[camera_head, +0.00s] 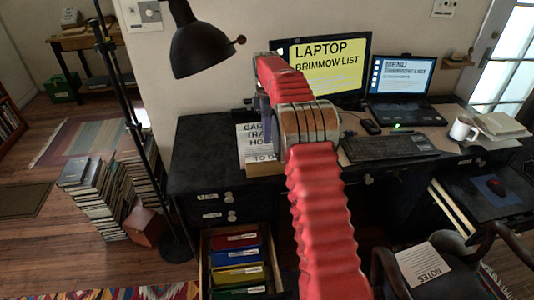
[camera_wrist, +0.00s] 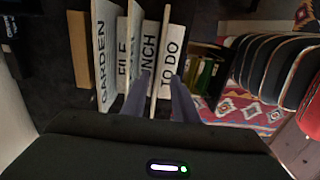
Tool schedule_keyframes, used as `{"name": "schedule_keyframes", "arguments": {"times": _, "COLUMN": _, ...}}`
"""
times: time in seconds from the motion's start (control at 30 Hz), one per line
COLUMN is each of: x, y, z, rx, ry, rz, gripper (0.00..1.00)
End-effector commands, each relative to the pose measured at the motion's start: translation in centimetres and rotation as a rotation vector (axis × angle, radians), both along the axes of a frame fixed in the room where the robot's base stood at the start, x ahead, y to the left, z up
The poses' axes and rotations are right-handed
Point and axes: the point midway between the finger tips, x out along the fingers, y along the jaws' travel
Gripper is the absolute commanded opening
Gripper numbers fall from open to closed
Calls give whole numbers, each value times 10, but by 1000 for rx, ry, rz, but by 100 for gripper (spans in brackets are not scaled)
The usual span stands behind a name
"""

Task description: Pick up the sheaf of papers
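I cannot tell which is a sheaf. My gripper (camera_wrist: 160,85) is open, its fingers apart and pointing at the "NCH" and "TO DO" sheets. No sheet is clearly held; contact cannot be told.
A black lamp (camera_head: 203,48) overhangs the desk's left. A monitor (camera_head: 322,67), laptop (camera_head: 402,77), keyboard (camera_head: 385,147) and white mug (camera_head: 464,130) occupy the rest. An open drawer (camera_head: 205,262) holds colored files. A "NOTES" paper (camera_head: 421,268) lies on the chair.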

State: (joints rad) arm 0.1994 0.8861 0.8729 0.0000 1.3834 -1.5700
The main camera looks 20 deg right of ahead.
Motion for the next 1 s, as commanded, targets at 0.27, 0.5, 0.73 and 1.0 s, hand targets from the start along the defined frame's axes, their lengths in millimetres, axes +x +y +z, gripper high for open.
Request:
{"name": "schedule_keyframes", "arguments": {"times": 0.27, "x": 0, "y": 0, "z": -7, "rx": 0, "ry": -1, "rz": 0, "gripper": 27}}
{"name": "schedule_keyframes", "arguments": {"times": 0.5, "x": 1, "y": 0, "z": -11, "rx": 0, "ry": 0, "rz": 0, "gripper": 27}}
{"name": "schedule_keyframes", "arguments": {"times": 0.73, "x": 3, "y": -2, "z": -40, "rx": 0, "ry": 2, "rz": 1, "gripper": 27}}
{"name": "schedule_keyframes", "arguments": {"times": 1.0, "x": 4, "y": -2, "z": -59, "rx": 0, "ry": 0, "rz": 1, "gripper": 27}}
